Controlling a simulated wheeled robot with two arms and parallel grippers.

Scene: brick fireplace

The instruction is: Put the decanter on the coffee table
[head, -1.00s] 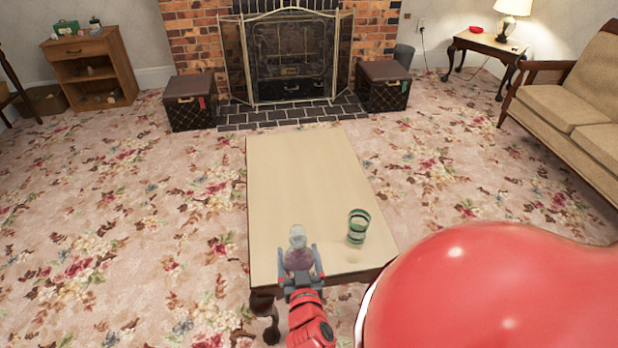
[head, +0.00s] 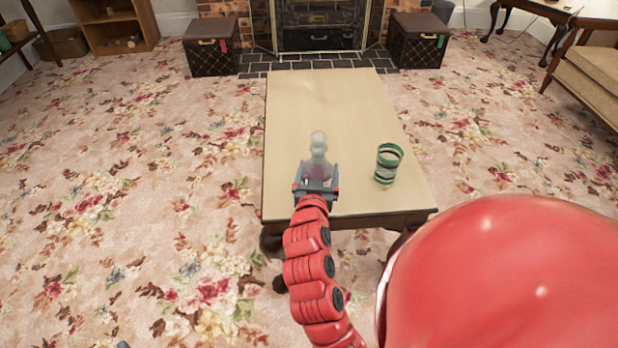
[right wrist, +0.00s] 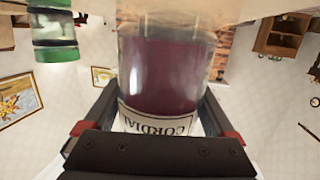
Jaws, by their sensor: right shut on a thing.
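The decanter (head: 318,168) is clear glass with a stopper and dark purple contents. My right gripper (head: 316,184) is shut on its body, holding it about upright over the near left part of the coffee table (head: 310,100). In the right wrist view the decanter (right wrist: 168,75) fills the space between the fingers and shows a "CORDIAL" label. I cannot tell whether its base touches the tabletop. My left gripper is not in view.
A green-banded glass (head: 388,163) stands on the table just right of the decanter. The far part of the tabletop is clear. Two trunks (head: 210,45) (head: 418,40) flank the fireplace beyond, and a sofa (head: 595,75) is at the right.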

